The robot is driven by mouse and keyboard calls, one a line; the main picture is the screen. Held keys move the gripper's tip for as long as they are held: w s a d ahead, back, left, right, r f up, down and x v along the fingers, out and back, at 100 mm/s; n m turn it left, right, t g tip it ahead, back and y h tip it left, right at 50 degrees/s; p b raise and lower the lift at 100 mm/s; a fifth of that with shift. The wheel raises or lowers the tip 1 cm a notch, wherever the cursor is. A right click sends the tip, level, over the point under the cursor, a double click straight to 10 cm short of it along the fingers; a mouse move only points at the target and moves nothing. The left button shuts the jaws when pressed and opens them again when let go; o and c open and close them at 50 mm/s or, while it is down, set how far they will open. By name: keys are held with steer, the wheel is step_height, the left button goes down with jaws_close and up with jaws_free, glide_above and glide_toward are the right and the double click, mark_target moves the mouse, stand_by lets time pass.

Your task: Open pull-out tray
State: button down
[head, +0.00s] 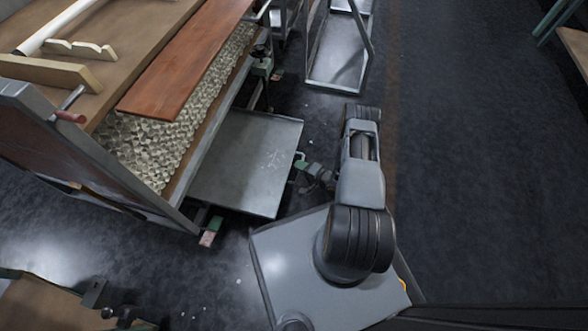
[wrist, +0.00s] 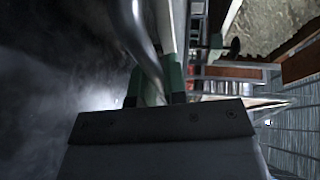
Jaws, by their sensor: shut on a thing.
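The pull-out tray (head: 245,160) is a flat grey metal sheet. It sticks out low from the side of the workbench, toward my arm, in the head view. My gripper (head: 300,170) is at the tray's right edge, where it is shut on the tray's handle; the handle itself is small and mostly hidden by the fingers. In the wrist view, my green-tipped gripper (wrist: 160,82) is close around a curved grey metal bar (wrist: 130,25), which looks like the handle. The dark gripper body covers the lower middle of that view.
The workbench (head: 120,60) stands at the left, with a reddish-brown board (head: 185,60) and a crumpled pale filling along its side. A metal-framed cart (head: 340,50) stands at the top. Dark floor (head: 480,170) lies open to the right.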

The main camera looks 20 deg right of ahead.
steer(key=shift+s+d, duration=0.25)
steer(key=shift+s, duration=0.05)
steer(key=c, duration=1.2)
jaws_free()
